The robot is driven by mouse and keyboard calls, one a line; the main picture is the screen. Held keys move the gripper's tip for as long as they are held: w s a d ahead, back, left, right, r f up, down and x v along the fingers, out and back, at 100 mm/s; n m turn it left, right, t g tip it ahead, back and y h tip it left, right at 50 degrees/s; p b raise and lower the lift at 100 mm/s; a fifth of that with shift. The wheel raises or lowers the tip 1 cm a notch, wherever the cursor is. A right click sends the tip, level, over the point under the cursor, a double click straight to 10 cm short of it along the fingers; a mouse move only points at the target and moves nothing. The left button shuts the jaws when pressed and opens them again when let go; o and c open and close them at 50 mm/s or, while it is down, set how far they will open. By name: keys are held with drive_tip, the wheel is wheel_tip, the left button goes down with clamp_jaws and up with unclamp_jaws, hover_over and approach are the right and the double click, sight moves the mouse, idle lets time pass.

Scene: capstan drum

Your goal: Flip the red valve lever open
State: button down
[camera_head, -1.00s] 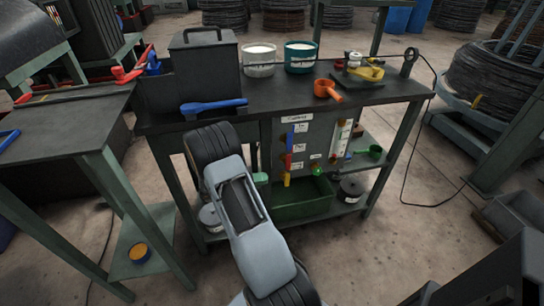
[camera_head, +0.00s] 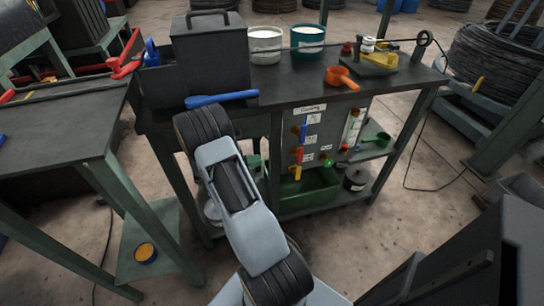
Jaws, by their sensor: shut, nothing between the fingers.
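The red valve lever (camera_head: 299,155) is a small handle on the front panel (camera_head: 330,125) under the bench top. It hangs roughly straight down, between a blue lever (camera_head: 303,132) above and a yellow lever (camera_head: 296,173) below. White labels sit beside the levers; most of their text is too small to read. My arm stands to the left of the panel, with its links in front of the bench's left part. My gripper is not visible; the arm's far end is hidden behind its own links. Nothing of mine touches the red lever in view.
A green bin (camera_head: 308,192) sits on the shelf below the levers. An orange scoop (camera_head: 341,77), a blue-handled tool (camera_head: 221,99) and two tubs are on the bench top. A side table (camera_head: 55,135) stands at left. Open floor lies front right; a dark cabinet (camera_head: 455,260) is at lower right.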

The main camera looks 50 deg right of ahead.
drive_tip(key=b+x, duration=0.1)
drive_tip(key=x, duration=1.2)
drive_tip(key=shift+r, duration=0.1)
drive_tip(key=shift+s+d+r+p, duration=0.1)
drive_tip(key=shift+s+d+p, duration=0.2)
drive_tip(key=shift+p, duration=0.65)
drive_tip(key=shift+w, duration=0.1)
drive_tip(key=v, duration=1.4)
drive_tip(key=shift+p, duration=0.45)
drive_tip(key=shift+s, duration=0.2)
